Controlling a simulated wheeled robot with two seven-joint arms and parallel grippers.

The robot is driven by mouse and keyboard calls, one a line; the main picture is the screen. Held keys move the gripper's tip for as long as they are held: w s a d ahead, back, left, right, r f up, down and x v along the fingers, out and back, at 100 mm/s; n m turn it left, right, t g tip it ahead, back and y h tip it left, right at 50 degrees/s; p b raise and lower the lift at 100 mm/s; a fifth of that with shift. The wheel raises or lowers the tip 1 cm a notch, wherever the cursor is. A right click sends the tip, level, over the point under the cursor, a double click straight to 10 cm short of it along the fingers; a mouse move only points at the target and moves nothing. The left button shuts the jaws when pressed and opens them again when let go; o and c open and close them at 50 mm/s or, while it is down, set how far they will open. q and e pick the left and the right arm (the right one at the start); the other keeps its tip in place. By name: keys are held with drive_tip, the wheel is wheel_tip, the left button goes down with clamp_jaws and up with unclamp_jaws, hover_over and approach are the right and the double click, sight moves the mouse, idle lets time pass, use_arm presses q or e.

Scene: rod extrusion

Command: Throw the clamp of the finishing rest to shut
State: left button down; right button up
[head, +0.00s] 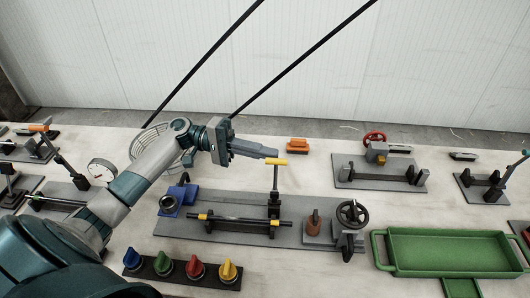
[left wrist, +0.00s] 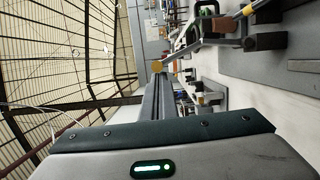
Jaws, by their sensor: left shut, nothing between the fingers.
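My left gripper (head: 272,153) reaches in from the left with its fingers shut and empty. Its tips are beside the yellow handle (head: 279,162) of an upright clamp lever on the middle fixture; I cannot tell whether they touch. No label shows which rest is the finishing one. My right gripper is not in view.
The grey base plate (head: 190,226) also bears a blue block (head: 170,205) and a black handwheel (head: 352,214). Several coloured knobs (head: 196,271) stand in front. A green tray (head: 450,252) lies at right. An orange block (head: 297,145) and a red-wheeled fixture (head: 376,150) stand behind.

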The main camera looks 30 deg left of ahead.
use_arm(q)
drive_tip(key=shift+s+d+m+b, duration=0.25)
drive_tip(key=shift+s+m+b, duration=0.15)
drive_tip(key=shift+s, duration=0.1)
drive_tip(key=s+d+f+m+b, duration=0.1)
drive_tip(key=s+d+f+b, duration=0.2)
drive_tip(key=s, duration=0.9)
drive_tip(key=shift+s+d+f+m+y+b, duration=0.2)
drive_tip(key=shift+s+d+m+y+b, duration=0.1)
drive_tip(key=shift+d+b, duration=1.2)
